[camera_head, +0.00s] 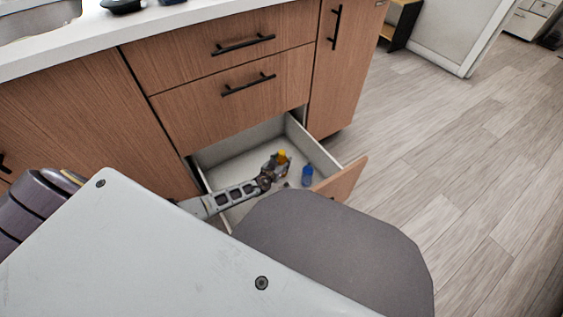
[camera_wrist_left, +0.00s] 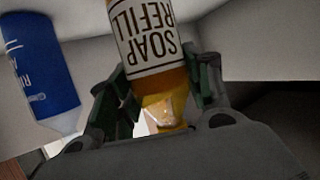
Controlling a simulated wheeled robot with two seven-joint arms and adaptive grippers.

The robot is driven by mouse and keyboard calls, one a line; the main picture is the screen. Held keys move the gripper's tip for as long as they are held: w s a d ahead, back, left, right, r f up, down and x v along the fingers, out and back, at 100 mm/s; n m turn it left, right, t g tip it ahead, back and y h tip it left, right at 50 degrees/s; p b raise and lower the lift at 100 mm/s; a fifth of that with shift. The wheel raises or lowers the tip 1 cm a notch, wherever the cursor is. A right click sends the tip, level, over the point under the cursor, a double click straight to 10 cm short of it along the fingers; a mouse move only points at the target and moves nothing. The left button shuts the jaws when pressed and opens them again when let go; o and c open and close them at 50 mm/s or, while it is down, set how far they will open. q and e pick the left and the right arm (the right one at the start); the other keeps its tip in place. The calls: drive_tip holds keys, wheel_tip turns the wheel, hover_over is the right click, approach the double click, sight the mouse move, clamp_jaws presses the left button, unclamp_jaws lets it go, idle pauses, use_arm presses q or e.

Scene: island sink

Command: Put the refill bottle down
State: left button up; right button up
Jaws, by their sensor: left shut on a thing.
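The refill bottle (camera_wrist_left: 150,45) has a white label reading "SOAP REFILL" and an amber-yellow lower end in the left wrist view. In the head view it shows as a small yellow shape (camera_head: 282,156) inside the open bottom drawer (camera_head: 240,143). My left gripper (camera_head: 272,168) reaches into the drawer and is shut on the bottle, with a finger on each side of it (camera_wrist_left: 160,95). I cannot tell whether the bottle touches the drawer floor. My right gripper is not in view.
A blue bottle (camera_head: 307,175) stands in the drawer near its front; it also shows at left in the wrist view (camera_wrist_left: 40,70). The drawer's wooden front (camera_head: 342,182) is pulled out. Closed drawers and the countertop (camera_head: 150,22) are above. Open floor lies to the right.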

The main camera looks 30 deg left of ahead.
use_arm(q)
drive_tip(key=shift+f, duration=0.15)
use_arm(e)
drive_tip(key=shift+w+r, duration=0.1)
use_arm(q)
drive_tip(key=o, duration=1.1)
drive_tip(key=shift+s+r, duration=0.1)
drive_tip(key=shift+r, duration=0.1)
drive_tip(key=p+v, duration=0.3)
drive_tip(key=v, duration=0.8)
drive_tip(key=shift+s+r+p, duration=0.2)
drive_tip(key=shift+s+p, duration=0.15)
drive_tip(key=shift+p, duration=0.05)
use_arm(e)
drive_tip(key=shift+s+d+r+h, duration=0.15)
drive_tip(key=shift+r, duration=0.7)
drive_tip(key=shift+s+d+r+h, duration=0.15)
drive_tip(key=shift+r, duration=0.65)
